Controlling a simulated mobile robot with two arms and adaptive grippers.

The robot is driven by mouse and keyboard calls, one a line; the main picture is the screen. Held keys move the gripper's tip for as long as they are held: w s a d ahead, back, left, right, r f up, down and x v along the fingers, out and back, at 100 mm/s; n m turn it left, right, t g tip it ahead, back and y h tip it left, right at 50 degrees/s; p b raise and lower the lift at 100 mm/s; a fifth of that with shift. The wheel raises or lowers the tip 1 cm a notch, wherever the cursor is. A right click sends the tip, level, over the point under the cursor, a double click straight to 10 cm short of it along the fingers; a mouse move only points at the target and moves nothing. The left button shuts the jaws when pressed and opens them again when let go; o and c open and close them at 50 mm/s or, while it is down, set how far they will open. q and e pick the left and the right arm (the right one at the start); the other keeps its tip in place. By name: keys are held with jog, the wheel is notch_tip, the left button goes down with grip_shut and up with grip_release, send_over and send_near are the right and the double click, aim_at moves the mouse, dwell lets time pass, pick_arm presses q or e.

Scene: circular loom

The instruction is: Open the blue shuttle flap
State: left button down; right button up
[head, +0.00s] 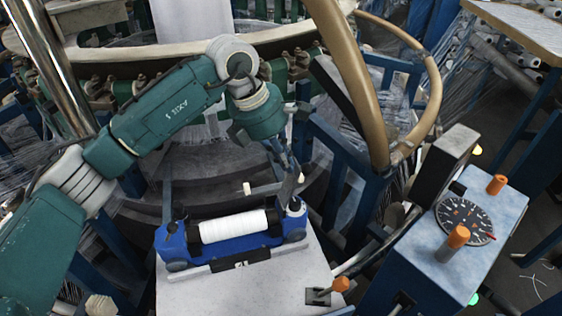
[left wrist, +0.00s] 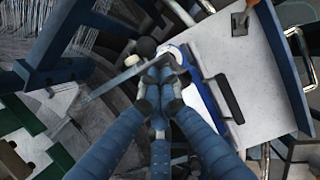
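The blue shuttle (head: 178,250) lies on a pale plate, with a white yarn roll (head: 234,225) between its blue end blocks. My left gripper (head: 293,172) reaches down to this bar from above. In the left wrist view its fingertips (left wrist: 160,72) are together beside the grey bar (left wrist: 105,84) and the shuttle's blue edge (left wrist: 190,88). Whether the bar is pinched between them is unclear. My right gripper is not in view.
The pale plate (head: 215,292) carries an orange-tipped lever (head: 338,286) at its front right. A blue control box (head: 425,262) with a dial and orange knobs stands at right. A tan hoop (head: 350,75) and blue loom frames crowd the area behind.

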pick_arm(q)
jog(key=shift+d+r, duration=0.1)
jog(key=shift+d, duration=0.25)
